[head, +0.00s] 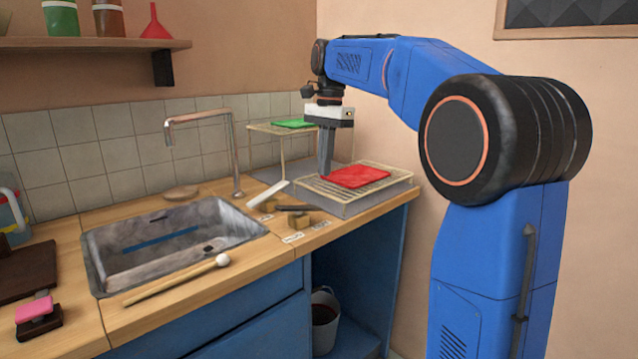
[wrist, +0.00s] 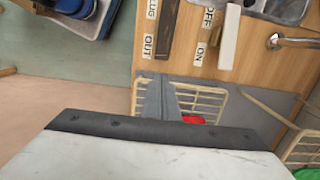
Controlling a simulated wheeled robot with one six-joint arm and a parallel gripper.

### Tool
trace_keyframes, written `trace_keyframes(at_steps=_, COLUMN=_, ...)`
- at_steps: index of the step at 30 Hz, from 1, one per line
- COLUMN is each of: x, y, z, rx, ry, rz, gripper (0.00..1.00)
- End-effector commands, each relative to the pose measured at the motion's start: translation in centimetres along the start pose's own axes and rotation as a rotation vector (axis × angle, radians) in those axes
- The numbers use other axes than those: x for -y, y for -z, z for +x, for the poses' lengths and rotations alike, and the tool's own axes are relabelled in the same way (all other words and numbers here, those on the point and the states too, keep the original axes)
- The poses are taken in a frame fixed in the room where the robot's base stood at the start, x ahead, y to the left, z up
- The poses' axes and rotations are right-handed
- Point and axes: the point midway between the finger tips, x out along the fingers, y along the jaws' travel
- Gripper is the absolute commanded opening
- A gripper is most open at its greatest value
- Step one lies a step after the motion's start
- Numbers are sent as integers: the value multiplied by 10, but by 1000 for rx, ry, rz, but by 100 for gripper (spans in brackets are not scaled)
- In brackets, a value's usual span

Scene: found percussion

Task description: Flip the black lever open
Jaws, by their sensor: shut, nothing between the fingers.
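The black lever (head: 293,208) lies nearly flat over a small wooden block (head: 299,220) at the counter's front right, beside the sink. In the wrist view it is a dark bar (wrist: 168,26) beside labels reading "PLUG" and "OUT". A white lever (head: 266,194) stands tilted on its own block just behind it; it shows in the wrist view (wrist: 230,40) with "OFF" and "ON" labels. My gripper (head: 326,175) is shut and empty, pointing down above the left side of the wire rack. It is to the right of the black lever, apart from it and higher.
The wire rack (head: 388,182) holds a red cloth (head: 357,177). A raised rack behind holds a green cloth (head: 293,124). A tap (head: 236,165) rises behind the sink (head: 110,255). A stick with a white ball (head: 180,279) lies along the sink's front edge.

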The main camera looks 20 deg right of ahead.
Motion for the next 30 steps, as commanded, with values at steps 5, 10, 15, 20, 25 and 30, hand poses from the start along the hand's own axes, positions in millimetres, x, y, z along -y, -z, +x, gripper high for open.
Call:
trace_keyframes(at_steps=5, x=1, y=8, z=-31, rx=-1, ry=2, rz=0, gripper=0)
trace_keyframes(at_steps=10, x=1, y=11, z=-49, rx=0, ry=1, rz=0, gripper=0)
trace_keyframes(at_steps=15, x=0, y=12, z=-56, rx=0, ry=0, rz=-1, gripper=0)
trace_keyframes(at_steps=20, x=0, y=12, z=-56, rx=0, ry=0, rz=-1, gripper=0)
trace_keyframes(at_steps=25, x=0, y=12, z=-56, rx=0, ry=0, rz=-1, gripper=0)
trace_keyframes(at_steps=30, x=0, y=12, z=-56, rx=0, ry=1, rz=-2, gripper=0)
